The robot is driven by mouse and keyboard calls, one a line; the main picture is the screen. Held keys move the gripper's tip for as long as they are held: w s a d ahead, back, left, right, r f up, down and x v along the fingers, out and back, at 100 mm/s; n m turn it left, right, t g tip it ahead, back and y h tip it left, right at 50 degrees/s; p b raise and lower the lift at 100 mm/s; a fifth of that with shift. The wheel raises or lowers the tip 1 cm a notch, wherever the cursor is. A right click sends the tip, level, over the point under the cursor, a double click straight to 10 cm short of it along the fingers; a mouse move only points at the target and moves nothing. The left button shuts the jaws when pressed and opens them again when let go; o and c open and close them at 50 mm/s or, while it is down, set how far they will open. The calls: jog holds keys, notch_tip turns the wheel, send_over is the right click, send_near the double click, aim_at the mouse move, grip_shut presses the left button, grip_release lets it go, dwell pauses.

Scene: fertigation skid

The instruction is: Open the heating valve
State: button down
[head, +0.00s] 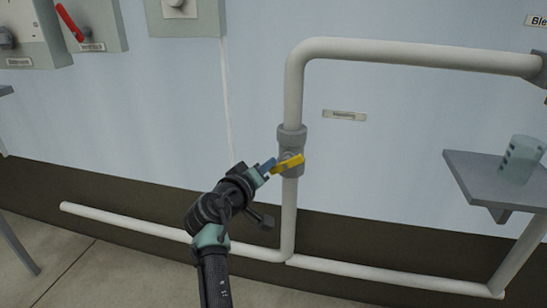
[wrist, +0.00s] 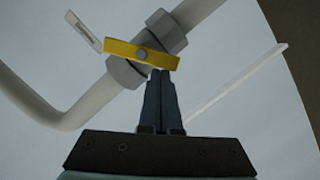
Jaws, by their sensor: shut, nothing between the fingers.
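The heating valve is a grey body (head: 291,138) on a vertical white pipe, with a yellow lever (head: 287,164) lying across the pipe. A small label (head: 344,115) on the wall to its right appears to read "Heating". My gripper (head: 268,167) is just left of the lever in the head view. In the wrist view the lever (wrist: 128,51) crosses the slanting pipe, and my gripper's fingertips (wrist: 160,73) are together, empty, close by one end of it. I cannot tell whether they touch the lever.
The white pipe (head: 294,95) bends right at the top and joins a low horizontal pipe (head: 390,277). A grey shelf (head: 470,178) with a greenish cup (head: 522,158) is at right. Boxes, one with a red lever (head: 69,22), hang at upper left.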

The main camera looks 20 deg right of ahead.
jog(key=shift+s+d+f+n+h+b, duration=0.1)
jog(key=shift+f+n+h+b, duration=0.3)
jog(key=shift+n, duration=0.75)
jog(key=shift+d+f+n+h+b, duration=0.15)
jog(key=shift+f+n, duration=0.4)
jog(key=shift+n, duration=0.6)
jog(key=shift+s+f+n+h, duration=0.1)
jog(key=shift+f+n+h, duration=0.25)
jog(key=shift+n, duration=0.65)
jog(key=shift+s+d+f+n+t+h, duration=0.1)
jog(key=shift+f+n+t+h, duration=0.05)
jog(key=shift+n, duration=0.4)
jog(key=shift+d+f+n+t+h, duration=0.1)
jog(key=shift+n+t+h, duration=0.05)
jog(key=shift+n, duration=0.4)
jog(key=shift+a, duration=0.1)
